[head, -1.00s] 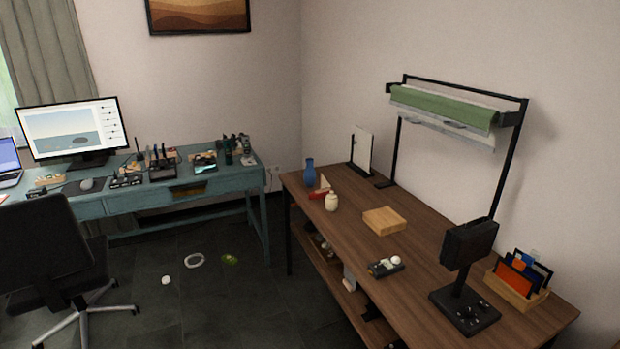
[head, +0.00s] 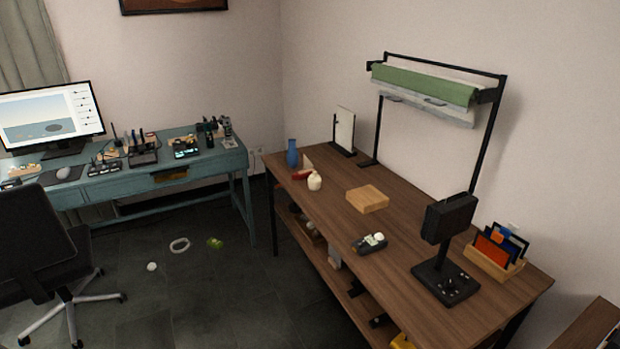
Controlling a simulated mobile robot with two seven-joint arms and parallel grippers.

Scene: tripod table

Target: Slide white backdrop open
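The white backdrop (head: 447,112) is rolled up high on a black stand, hanging just below a green roll (head: 425,86). Only a short white strip of it shows beneath the green. The black stand frame (head: 491,135) rises behind the wooden table (head: 330,203) near the wall. Neither of my grippers shows in the head view.
On the table are a blue vase, a wooden block (head: 367,199), a small device (head: 369,244), a black panel on a base (head: 447,218) and a file box (head: 492,262). A teal desk (head: 120,184) and black chair (head: 35,245) stand left. Dark floor lies between.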

